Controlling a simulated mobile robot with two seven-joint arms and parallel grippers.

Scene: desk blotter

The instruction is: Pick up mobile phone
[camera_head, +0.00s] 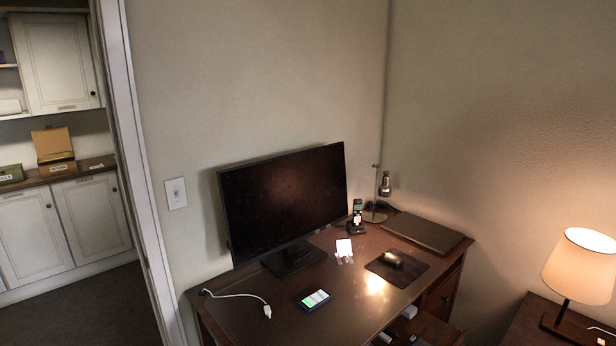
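A mobile phone (315,300) with a lit green and white screen lies flat on the brown wooden desk (258,318), in front of the monitor's stand. Neither of my grippers shows in the head view.
A large monitor (285,202) stands behind the phone. A white cable (236,295) lies left of it. A small white card (344,248), cordless handset (357,216), mouse (392,258) on a dark pad (398,272), closed laptop (423,232) and metal lamp (384,186) are to the right. A lit lamp (582,264) stands far right.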

